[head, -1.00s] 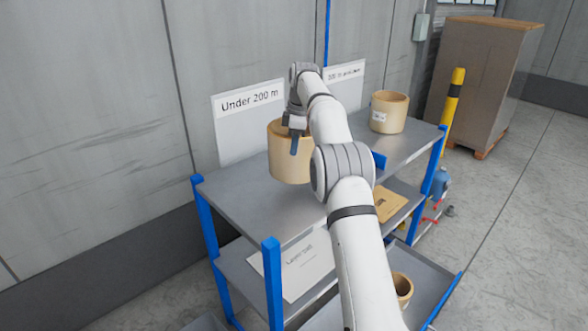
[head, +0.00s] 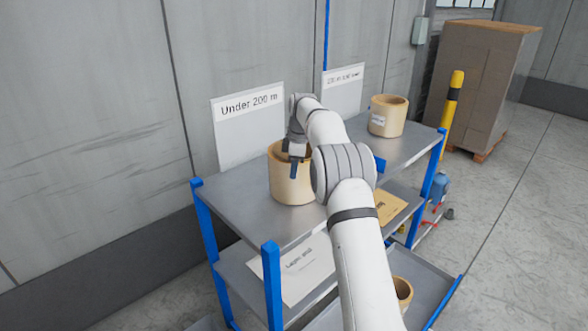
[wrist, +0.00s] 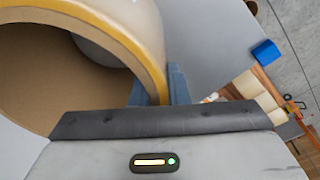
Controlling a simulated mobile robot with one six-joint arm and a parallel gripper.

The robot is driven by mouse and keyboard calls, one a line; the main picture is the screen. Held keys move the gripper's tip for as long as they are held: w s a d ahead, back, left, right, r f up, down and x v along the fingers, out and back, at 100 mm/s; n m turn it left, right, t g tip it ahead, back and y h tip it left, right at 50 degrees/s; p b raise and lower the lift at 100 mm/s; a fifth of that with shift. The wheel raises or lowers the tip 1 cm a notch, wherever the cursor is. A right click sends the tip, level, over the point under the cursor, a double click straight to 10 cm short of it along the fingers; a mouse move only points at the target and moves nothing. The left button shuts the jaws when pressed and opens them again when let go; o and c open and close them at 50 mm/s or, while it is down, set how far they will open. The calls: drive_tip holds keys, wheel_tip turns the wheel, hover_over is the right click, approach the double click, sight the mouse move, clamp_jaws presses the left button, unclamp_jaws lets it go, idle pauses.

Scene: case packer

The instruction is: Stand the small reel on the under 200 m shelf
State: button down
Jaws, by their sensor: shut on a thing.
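A tan hollow reel (head: 291,182) is upright at the top shelf (head: 228,200) of the rack, in front of the "Under 200 m" sign (head: 248,120). My gripper (head: 294,165) is shut on the reel's near wall from above, one finger inside and one outside. In the wrist view the reel's rim and hollow (wrist: 150,60) fill the upper left, with a finger (wrist: 178,86) against the wall. The reel's base looks to be at the shelf surface; I cannot tell whether it touches.
A second reel (head: 388,116) with a label stands on the right half of the top shelf, before another sign (head: 343,88). Blue corner posts (head: 272,285) rise at the shelf edges. Another reel (head: 403,291) is on a lower level. The shelf's left part is bare.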

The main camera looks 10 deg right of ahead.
drive_tip(key=c, duration=1.4)
unclamp_jaws()
drive_tip(key=shift+s, duration=0.1)
drive_tip(key=r, duration=0.3)
drive_tip(key=d+r+p, duration=0.1)
drive_tip(key=r, duration=0.6)
drive_tip(key=shift+d+r, duration=0.15)
drive_tip(key=shift+r, duration=0.25)
drive_tip(key=s+r+m+t, duration=0.1)
drive_tip(key=s+r+m, duration=0.3)
drive_tip(key=s+r, duration=0.45)
drive_tip(key=s+r+m+t, duration=0.1)
drive_tip(key=s+r+m, duration=0.25)
drive_tip(key=s, duration=0.95)
drive_tip(key=s+f+m, duration=0.2)
drive_tip(key=s+f, duration=0.2)
drive_tip(key=s, duration=0.4)
drive_tip(key=s+f+m+t+h, duration=0.1)
drive_tip(key=s+f+m, duration=0.2)
drive_tip(key=s, duration=0.6)
drive_tip(key=s+f+m+t, duration=0.1)
drive_tip(key=s+f+m, duration=0.2)
drive_tip(key=s+f, duration=0.3)
drive_tip(key=shift+s+f+p, duration=0.15)
drive_tip(key=shift+s+p, duration=0.2)
drive_tip(key=shift+s, duration=1.3)
